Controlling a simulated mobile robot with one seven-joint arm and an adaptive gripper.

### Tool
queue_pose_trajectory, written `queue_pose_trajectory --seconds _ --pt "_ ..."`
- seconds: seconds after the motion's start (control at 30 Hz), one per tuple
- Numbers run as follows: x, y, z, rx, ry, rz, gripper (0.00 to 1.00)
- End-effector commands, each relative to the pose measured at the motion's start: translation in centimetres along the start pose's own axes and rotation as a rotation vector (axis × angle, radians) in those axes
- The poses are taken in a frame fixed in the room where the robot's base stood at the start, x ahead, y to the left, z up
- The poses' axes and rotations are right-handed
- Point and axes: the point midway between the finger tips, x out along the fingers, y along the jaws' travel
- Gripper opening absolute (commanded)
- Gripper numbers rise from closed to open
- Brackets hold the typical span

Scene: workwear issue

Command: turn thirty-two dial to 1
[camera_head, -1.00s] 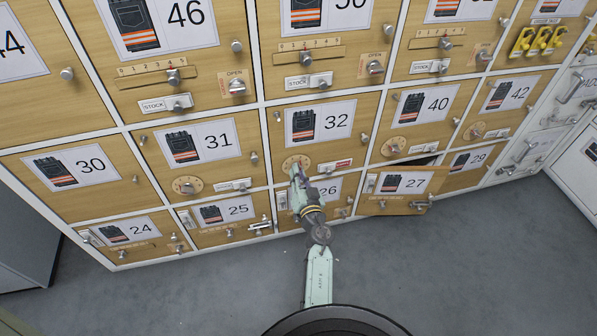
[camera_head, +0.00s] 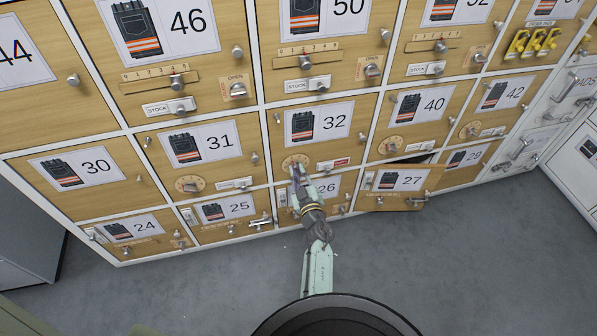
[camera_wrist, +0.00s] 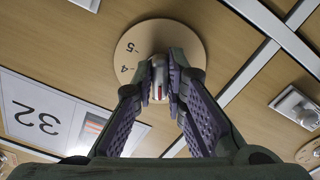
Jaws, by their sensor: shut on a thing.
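The thirty-two locker door (camera_head: 352,108) is a wooden panel with a white label reading 32 and a picture of dark trousers. Its round wooden dial (camera_head: 290,161) is at the door's lower left, partly hidden by my gripper (camera_head: 299,172). In the wrist view the dial (camera_wrist: 136,40) shows the numerals 4 and 5 on its left side; the rest of its scale is hidden. My gripper (camera_wrist: 160,78) is shut on the dial's silver knob (camera_wrist: 159,88), with a finger on either side. A red mark shows on the knob.
Door 27 (camera_head: 425,182) at the lower right stands ajar. Doors 31 (camera_head: 238,165) and 40 (camera_head: 445,125) flank door 32 and have similar dials. A small plate with red (camera_head: 342,162) is right of the dial. Grey floor (camera_head: 180,290) is clear below.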

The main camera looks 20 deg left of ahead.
Motion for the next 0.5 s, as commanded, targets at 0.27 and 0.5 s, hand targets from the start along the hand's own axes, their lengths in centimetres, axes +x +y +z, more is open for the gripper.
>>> queue_pose_trajectory --seconds 0.27,0.5 --pt "-0.02 0.1 0.06 -0.251 -0.001 0.001 0.0" --pt "-0.02 0.15 0.03 -0.42 -0.001 0.001 0.0"
